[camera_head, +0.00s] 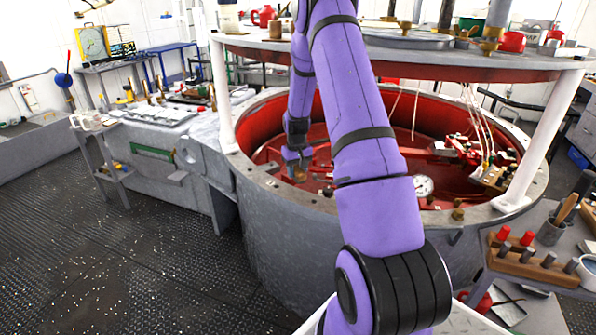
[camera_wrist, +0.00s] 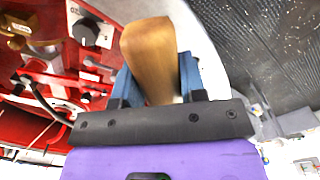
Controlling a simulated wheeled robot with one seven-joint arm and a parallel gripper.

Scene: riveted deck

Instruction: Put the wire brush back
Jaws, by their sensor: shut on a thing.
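My gripper (camera_head: 297,160) reaches down inside the red-lined round basin (camera_head: 410,115), near its left part, in the head view. In the wrist view my gripper (camera_wrist: 157,72) has its two blue fingers shut on a wooden handle (camera_wrist: 149,45), which I take to be the wire brush. The handle stands up between the fingers and points away from the wrist. No bristles can be made out. In the head view only a small brownish bit shows at the fingertips, too small to identify.
A white gauge (camera_head: 423,186) and red machinery (camera_head: 470,150) stand in the basin. A round upper shelf (camera_head: 450,62) on white posts overhangs it. At right are a wooden tool rack (camera_head: 535,268) and a dark cup (camera_head: 550,233) holding tools. Open deck lies at left.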

